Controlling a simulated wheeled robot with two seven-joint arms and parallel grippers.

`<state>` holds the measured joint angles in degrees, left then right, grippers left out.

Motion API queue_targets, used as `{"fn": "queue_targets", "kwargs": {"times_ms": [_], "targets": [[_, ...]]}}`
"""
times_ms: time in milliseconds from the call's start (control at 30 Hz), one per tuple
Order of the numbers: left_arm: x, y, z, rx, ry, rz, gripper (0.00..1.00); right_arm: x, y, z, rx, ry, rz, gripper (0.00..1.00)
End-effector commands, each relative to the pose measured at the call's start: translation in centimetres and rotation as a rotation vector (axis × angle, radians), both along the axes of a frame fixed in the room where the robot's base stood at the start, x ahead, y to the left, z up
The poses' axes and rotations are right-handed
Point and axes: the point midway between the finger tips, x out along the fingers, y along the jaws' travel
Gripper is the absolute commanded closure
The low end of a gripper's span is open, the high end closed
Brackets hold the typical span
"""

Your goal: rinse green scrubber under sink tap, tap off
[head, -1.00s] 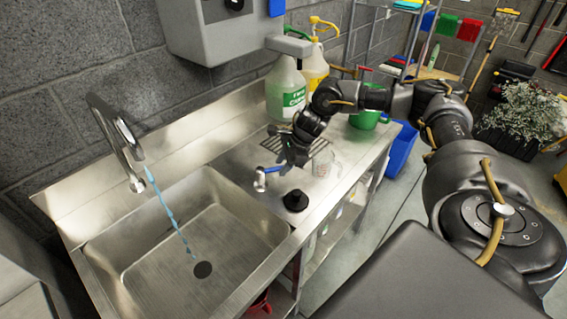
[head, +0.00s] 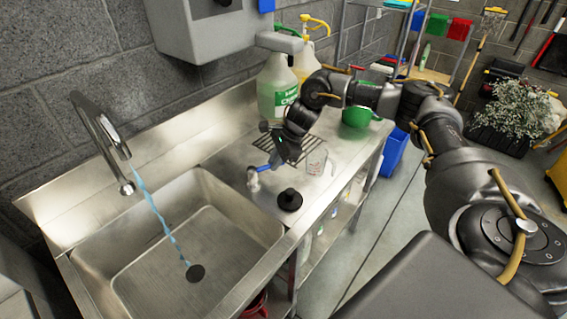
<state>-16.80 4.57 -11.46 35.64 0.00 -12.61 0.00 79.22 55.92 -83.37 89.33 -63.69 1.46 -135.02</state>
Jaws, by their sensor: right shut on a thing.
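The sink tap (head: 108,135) stands over the steel sink basin (head: 225,225). A blue stream of water (head: 161,220) runs from its spout to the drain. A short pale post (head: 254,180) with a blue lever (head: 263,168) stands on the counter right of the basin. My right gripper (head: 274,160) is at this blue lever and looks shut on it; its fingertips are small and dark. I cannot make out a green scrubber. My left gripper is out of view.
A black stopper (head: 290,199), a clear jar (head: 316,161) and a drain rack (head: 296,146) are on the counter near my right gripper. Spray bottles (head: 276,88) stand behind. A green bowl (head: 357,115) is at the far end, partly behind my arm.

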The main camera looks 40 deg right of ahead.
Motion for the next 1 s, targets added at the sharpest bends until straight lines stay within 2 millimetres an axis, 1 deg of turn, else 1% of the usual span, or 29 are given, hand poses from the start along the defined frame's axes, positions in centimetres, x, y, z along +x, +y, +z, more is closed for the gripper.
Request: {"fn": "queue_targets", "kwargs": {"times_ms": [133,167,300,567,667,767,1000], "targets": [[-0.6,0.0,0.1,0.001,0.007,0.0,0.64,0.0,0.0,0.1,0.001,-0.001,-0.001,1.0],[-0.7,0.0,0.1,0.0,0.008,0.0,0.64,0.0,0.0,0.1,0.001,-0.001,-0.002,0.82],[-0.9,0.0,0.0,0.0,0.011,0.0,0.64,0.0,-0.1,0.1,0.002,0.0,-0.003,0.64],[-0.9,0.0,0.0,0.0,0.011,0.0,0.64,-0.1,-0.1,0.0,0.001,0.0,-0.004,0.63],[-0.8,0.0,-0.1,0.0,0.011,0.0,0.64,-0.2,-0.3,0.4,0.002,-0.002,-0.005,0.63],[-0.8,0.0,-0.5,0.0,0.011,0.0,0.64,-0.5,-0.7,1.4,0.002,-0.003,-0.004,0.63],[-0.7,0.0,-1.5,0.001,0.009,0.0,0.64,-1.7,-2.2,5.8,0.002,-0.005,-0.005,0.63]]}}
